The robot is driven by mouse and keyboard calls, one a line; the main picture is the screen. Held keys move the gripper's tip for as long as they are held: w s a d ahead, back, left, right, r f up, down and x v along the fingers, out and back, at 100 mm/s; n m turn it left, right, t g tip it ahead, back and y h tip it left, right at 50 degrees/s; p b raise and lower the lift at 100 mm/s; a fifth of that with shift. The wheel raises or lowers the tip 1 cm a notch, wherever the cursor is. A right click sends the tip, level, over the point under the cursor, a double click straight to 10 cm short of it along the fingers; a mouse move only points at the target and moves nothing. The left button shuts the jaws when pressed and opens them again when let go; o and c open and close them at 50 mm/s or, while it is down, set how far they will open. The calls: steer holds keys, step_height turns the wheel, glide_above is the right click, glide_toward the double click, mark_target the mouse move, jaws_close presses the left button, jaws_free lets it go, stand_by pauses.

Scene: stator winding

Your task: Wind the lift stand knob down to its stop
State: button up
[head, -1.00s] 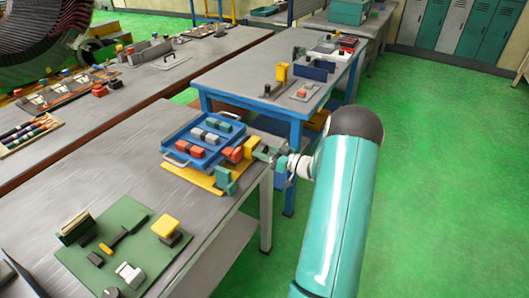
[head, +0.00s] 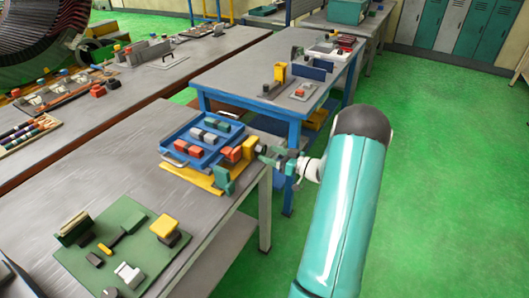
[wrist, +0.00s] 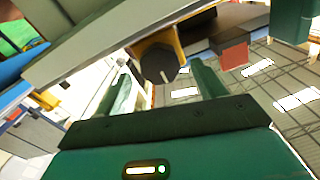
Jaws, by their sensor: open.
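The lift stand has a yellow base (head: 190,178) at the right edge of the near bench. A blue tray (head: 181,137) holding red, grey and green blocks sits over it. The dark round knob (wrist: 160,64), with a white mark on its face, shows in the wrist view on a yellow bracket (wrist: 166,38). In the head view the knob is small and partly hidden by my gripper (head: 270,155). In the wrist view my gripper (wrist: 161,75) is open, its two green fingers on either side of the knob's line. I cannot tell whether they touch it.
A green board (head: 125,245) with several fixtures lies on the near bench (head: 110,165). A blue-framed table (head: 240,80) with parts stands behind my gripper. Open green floor (head: 440,170) lies to the right.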

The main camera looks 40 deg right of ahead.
steer(key=v, duration=1)
steer(key=shift+r, duration=0.1)
steer(key=w+a+r+n+g+y, duration=0.1)
steer(key=a+r+g, duration=0.3)
steer(key=a, duration=0.4)
steer(key=w+a+r+g+y, duration=0.1)
steer(key=a+r+g, duration=0.2)
steer(key=a, duration=0.6)
steer(key=w+a+r+n+g+y, duration=0.15)
steer(key=a+r+g, duration=0.25)
steer(key=a, duration=0.4)
steer(key=s+a+r+m+h, duration=0.2)
steer(key=s+a+r+h, duration=0.2)
steer(key=s+a, duration=0.4)
steer(key=s+a+r+m+h, duration=0.2)
steer(key=s+a+r+h, duration=0.3)
steer(key=s+a, duration=0.3)
steer(key=shift+s+h, duration=0.15)
steer(key=shift+h, duration=0.2)
